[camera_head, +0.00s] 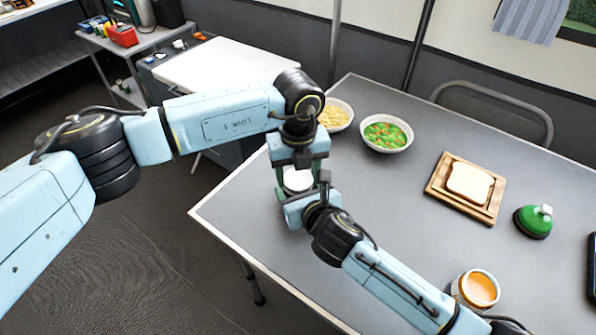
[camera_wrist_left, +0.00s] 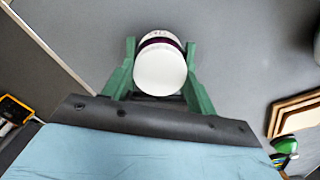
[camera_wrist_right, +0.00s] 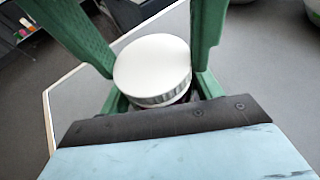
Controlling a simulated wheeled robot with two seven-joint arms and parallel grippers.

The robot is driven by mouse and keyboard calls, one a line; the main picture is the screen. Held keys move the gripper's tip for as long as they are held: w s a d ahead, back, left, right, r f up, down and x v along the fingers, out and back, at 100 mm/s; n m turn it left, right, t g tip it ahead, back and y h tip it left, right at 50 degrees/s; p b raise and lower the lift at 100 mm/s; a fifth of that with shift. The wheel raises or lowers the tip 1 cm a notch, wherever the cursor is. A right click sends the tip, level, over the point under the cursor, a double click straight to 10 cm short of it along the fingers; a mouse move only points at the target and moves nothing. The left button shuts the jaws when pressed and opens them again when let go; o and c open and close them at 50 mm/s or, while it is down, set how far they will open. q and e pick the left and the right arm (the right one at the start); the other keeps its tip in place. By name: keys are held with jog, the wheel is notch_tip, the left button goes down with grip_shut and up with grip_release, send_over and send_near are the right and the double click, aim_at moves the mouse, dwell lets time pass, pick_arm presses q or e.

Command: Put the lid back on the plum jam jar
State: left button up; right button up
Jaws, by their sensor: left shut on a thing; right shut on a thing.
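The plum jam jar (camera_wrist_left: 158,36) is mostly hidden between my grippers; a dark purple band and a bit of pale label show past the lid. The round white lid (camera_head: 298,181) is at the jar's mouth, and its ridged rim shows in the right wrist view (camera_wrist_right: 152,72). I cannot tell whether it is fully seated. My left gripper (camera_head: 297,172) comes from above, with green fingers on either side of the lid, shut on it. My right gripper (camera_head: 303,196) is low at the jar's side, shut on the jar; its hold is partly hidden.
On the grey table (camera_head: 330,265) stand a bowl of green and orange vegetables (camera_head: 387,133), a pale-food bowl (camera_head: 335,115), bread on a wooden board (camera_head: 468,186), a green-topped object (camera_head: 533,221) and an orange-filled jar (camera_head: 479,288). The table's left edge is close to my grippers.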

pick_arm(q)
jog(key=m, duration=0.5)
jog(key=o, duration=1.1)
jog(key=shift+r, duration=2.3)
jog(key=shift+c, duration=0.6)
jog(key=r+n, duration=0.1)
jog(key=n, duration=0.3)
jog(key=shift+r, duration=0.4)
jog(key=n, duration=0.1)
jog(key=r+n, duration=0.1)
jog(key=n, duration=0.2)
jog(key=shift+r+n, duration=0.3)
